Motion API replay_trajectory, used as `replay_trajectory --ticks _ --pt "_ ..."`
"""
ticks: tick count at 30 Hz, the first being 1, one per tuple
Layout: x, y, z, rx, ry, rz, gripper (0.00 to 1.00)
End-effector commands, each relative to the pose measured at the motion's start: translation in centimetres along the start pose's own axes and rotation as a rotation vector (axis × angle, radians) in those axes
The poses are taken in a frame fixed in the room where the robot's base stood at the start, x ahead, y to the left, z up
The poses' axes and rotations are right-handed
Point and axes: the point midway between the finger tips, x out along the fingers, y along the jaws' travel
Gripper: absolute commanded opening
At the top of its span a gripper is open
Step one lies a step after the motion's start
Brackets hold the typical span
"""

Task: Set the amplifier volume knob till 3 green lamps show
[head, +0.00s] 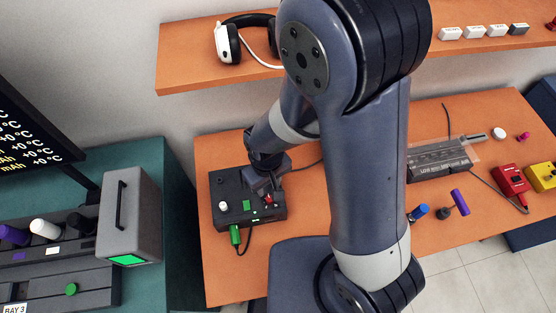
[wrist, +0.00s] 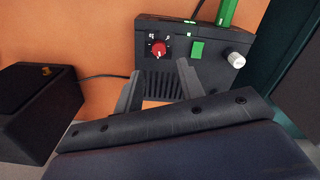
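The amplifier appears to be the black box (head: 228,186) on the orange desk; its panel also shows in the wrist view (wrist: 215,72). It carries a red knob (wrist: 158,49) with white scale marks around it, a green square button (wrist: 197,50) and a white knob (wrist: 235,60). No readable label tells which knob is volume. In the head view my gripper (head: 264,184) hangs over the box.
A green plug (head: 235,234) with a cable sits at the amplifier's edge. A dark box (wrist: 35,110) stands left in the wrist view. Headphones (head: 232,42) rest on the shelf.

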Motion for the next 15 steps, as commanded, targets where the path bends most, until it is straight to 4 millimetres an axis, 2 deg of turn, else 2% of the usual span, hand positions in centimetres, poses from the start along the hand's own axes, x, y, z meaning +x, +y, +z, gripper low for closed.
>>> replay_trajectory --ticks 5,15 --pt "0.9 0.0 0.0 0.000 -0.001 0.000 0.37" --pt "5.8 0.0 0.0 0.000 -0.001 0.000 0.37"
